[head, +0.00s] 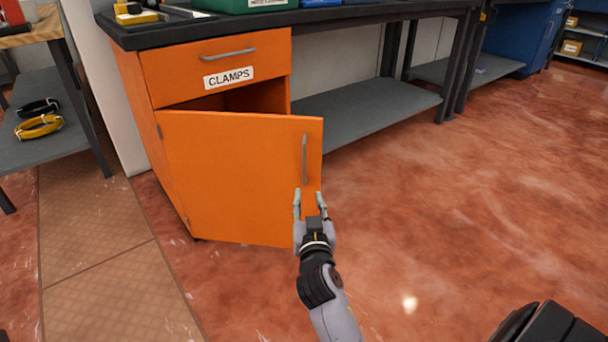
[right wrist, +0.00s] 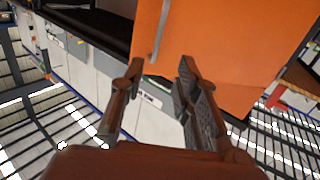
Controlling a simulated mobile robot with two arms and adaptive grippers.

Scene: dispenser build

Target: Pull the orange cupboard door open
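The orange cupboard door (head: 230,180) is hinged on its left and stands partly open, with a dark gap above its top edge. Its grey bar handle (head: 304,158) is upright near the free right edge. My right gripper (head: 309,198) is in front of the door, just below the handle, with its fingers apart. In the right wrist view, the open gripper (right wrist: 160,68) has nothing between its fingertips, and the handle (right wrist: 159,34) lies just beyond them on the orange door (right wrist: 220,45). Whether a finger touches the door is unclear. My left gripper is not in view.
An orange drawer (head: 215,65) labelled CLAMPS is shut above the door, under a dark worktop (head: 330,14). A grey low shelf (head: 370,108) runs to the right. A side table with cable coils (head: 39,126) stands left. The red floor (head: 460,210) on the right is clear.

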